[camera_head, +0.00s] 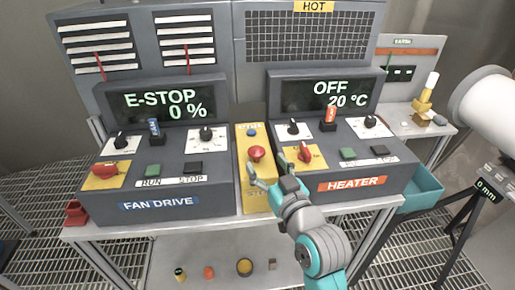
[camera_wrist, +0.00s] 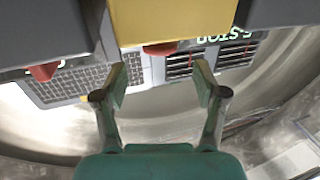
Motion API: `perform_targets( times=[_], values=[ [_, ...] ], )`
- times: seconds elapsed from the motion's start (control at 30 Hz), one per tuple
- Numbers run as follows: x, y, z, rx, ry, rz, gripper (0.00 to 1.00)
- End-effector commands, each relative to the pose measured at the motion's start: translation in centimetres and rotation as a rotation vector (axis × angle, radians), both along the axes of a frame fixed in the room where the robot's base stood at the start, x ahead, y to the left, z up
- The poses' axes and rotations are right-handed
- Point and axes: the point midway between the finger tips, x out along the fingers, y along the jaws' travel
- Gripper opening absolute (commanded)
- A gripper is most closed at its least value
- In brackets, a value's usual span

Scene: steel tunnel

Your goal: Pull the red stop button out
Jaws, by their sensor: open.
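The red stop button (camera_head: 257,153) is a round mushroom head on the narrow yellow box (camera_head: 254,198) between the two consoles. In the wrist view, which looks upside down, the red stop button (camera_wrist: 160,48) shows as a red edge beyond the fingertips, under the yellow box (camera_wrist: 160,20). My gripper (camera_head: 268,170) is open, just in front of and slightly right of the button in the head view. In the wrist view my gripper (camera_wrist: 161,76) has its fingers spread, with nothing between them. The button looks apart from both fingers.
The fan drive console (camera_head: 160,203) stands left, its display (camera_head: 160,104) reading E-STOP 0 %. The heater console (camera_head: 352,184), with a red knob (camera_head: 305,154) on yellow, stands close on the right. A white cylinder (camera_head: 490,105) is far right. Small objects lie on the lower shelf (camera_head: 215,262).

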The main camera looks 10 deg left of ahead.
Motion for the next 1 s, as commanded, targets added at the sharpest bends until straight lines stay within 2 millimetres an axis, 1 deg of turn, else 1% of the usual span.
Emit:
perform_targets(
  times=[0.03, 0.2, 0.4, 0.57, 0.8, 0.83, 0.87, 0.9, 0.97, 1.0],
  values=[
    [0.9, 0.6, 0.1, 0.001, -0.001, 0.001, 0.71],
    [3.3, 2.0, 0.1, 0.001, -0.001, 0.001, 0.71],
    [5.2, 3.1, 0.0, 0.0, 0.0, 0.0, 0.71],
    [5.7, 3.4, 0.0, 0.001, -0.001, -0.001, 0.71],
    [5.7, 3.4, 0.0, 0.001, -0.001, -0.001, 0.71],
    [5.7, 3.4, 0.0, 0.001, -0.001, -0.001, 0.66],
    [5.7, 3.4, 0.0, 0.001, -0.001, -0.001, 0.59],
    [5.7, 3.4, 0.0, 0.001, -0.001, -0.001, 0.49],
    [5.7, 3.4, 0.0, 0.001, -0.001, -0.001, 0.34],
    [5.7, 3.4, 0.0, 0.001, 0.0, -0.001, 0.24]
  ],
)
